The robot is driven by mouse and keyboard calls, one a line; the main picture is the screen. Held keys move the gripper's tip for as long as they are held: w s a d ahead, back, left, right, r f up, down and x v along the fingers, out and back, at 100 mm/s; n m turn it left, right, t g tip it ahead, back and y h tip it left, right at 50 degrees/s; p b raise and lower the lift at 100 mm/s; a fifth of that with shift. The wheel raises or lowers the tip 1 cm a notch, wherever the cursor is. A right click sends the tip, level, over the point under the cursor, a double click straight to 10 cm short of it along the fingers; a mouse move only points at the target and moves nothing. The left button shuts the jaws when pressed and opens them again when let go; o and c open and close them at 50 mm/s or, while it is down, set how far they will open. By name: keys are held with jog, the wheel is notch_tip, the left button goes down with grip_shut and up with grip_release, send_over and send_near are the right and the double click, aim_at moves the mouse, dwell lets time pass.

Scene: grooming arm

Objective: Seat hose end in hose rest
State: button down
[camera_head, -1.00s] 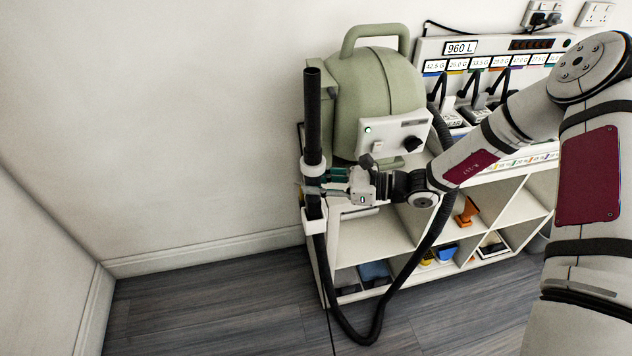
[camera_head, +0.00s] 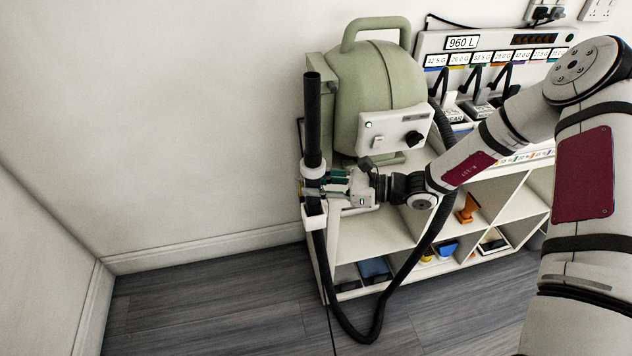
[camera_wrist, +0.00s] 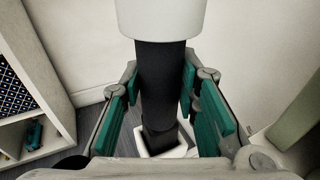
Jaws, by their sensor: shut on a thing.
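The hose end is a black tube (camera_head: 313,120) with a white collar (camera_head: 313,169), standing nearly upright at the shelf's left end. My gripper (camera_head: 318,191) is shut on it just below the collar. In the wrist view, the teal pads of my gripper (camera_wrist: 160,100) flank the black tube (camera_wrist: 158,75) under the collar (camera_wrist: 162,15). The hose rest is a white square socket (camera_head: 315,222) directly below my gripper. In the wrist view, the tube's lower end is within the rest's white rim (camera_wrist: 178,152); how deep it sits is hidden.
A green blower (camera_head: 375,85) with a grey control panel stands on the white shelf unit (camera_head: 375,230) beside the tube. The black hose (camera_head: 368,338) loops down to the floor and back up. Labelled tools (camera_head: 480,85) stand farther right. The floor at left is clear.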

jog(key=shift+f+b, duration=0.7)
jog(key=shift+f, duration=1.25)
jog(key=c, duration=1.2)
grip_release()
jog(key=shift+o, duration=0.2)
jog(key=s+d+r, duration=0.1)
jog(key=s+d, duration=0.1)
jog(key=d, duration=0.9)
jog(key=shift+d+r, duration=0.3)
jog(key=shift+d, duration=0.05)
jog(key=o, duration=1)
jog(key=shift+c, duration=0.2)
notch_tip(320, 180, up, 9)
jog(key=p, duration=0.4)
jog(key=shift+p, duration=0.4)
